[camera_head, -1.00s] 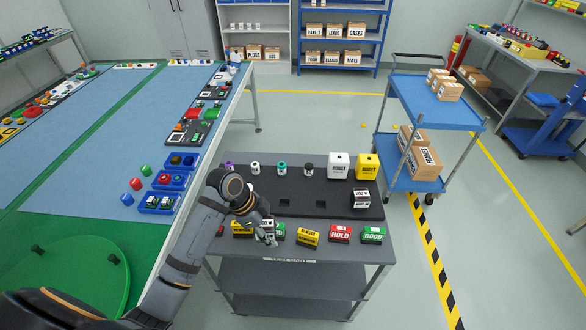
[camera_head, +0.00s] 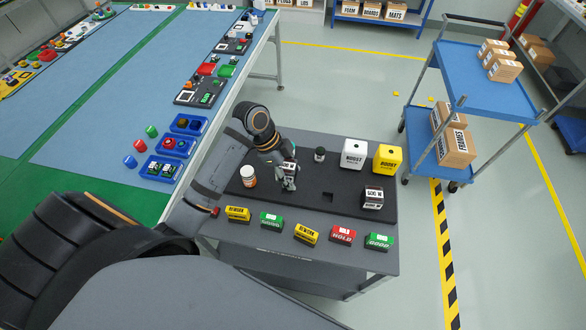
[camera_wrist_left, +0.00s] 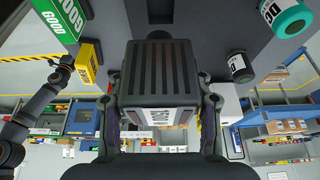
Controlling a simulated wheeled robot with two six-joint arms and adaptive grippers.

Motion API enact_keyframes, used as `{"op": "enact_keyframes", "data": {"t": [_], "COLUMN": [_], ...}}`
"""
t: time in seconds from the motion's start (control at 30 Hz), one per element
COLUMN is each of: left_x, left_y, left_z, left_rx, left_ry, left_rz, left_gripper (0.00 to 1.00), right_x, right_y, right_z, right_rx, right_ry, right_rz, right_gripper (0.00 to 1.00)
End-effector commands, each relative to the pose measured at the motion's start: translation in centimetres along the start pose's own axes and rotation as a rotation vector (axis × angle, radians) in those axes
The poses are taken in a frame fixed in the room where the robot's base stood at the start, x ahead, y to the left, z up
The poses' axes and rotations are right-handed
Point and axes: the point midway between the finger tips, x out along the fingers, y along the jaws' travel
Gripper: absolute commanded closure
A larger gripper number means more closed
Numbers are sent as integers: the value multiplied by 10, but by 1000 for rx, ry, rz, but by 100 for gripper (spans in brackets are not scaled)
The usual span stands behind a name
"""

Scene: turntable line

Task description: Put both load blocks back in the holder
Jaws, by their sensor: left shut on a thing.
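My left gripper (camera_head: 289,184) is shut on a dark ribbed load block with a white label (camera_head: 289,167). The wrist view shows this load block (camera_wrist_left: 158,75) between the two fingers. The gripper is over the left half of the dark holder (camera_head: 345,215) on the cart. One square recess (camera_head: 328,197) shows open and empty to the right of the gripper. The arm hides part of the holder, and I cannot tell whether the block touches it. Another dark block with a white label (camera_head: 373,198) sits at the holder's right end. My right gripper is out of view.
A white block (camera_head: 354,154) and a yellow block (camera_head: 387,159) stand at the holder's back right. Yellow, green and red sign blocks (camera_head: 342,235) line the cart's front.

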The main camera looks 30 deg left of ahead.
Motion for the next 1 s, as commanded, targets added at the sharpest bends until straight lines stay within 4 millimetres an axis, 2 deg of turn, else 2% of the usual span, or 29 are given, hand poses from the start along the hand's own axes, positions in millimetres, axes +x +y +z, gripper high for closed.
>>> {"op": "enact_keyframes", "data": {"t": [0.13, 0.33, 0.5, 1.0], "left_x": [7, 23, 34, 37], "left_y": [0, 0, 0, 0], "left_z": [3, 10, 14, 16], "left_rx": [1, 2, 0, 1], "left_ry": [1, 0, 1, 1], "left_rz": [-2, -2, -1, -2], "left_gripper": [100, 100, 100, 100], "right_x": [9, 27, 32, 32], "right_y": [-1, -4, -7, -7], "right_z": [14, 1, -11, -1], "right_rx": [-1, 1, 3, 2], "right_ry": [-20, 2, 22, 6], "right_rz": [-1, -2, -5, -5], "right_gripper": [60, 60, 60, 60]}}
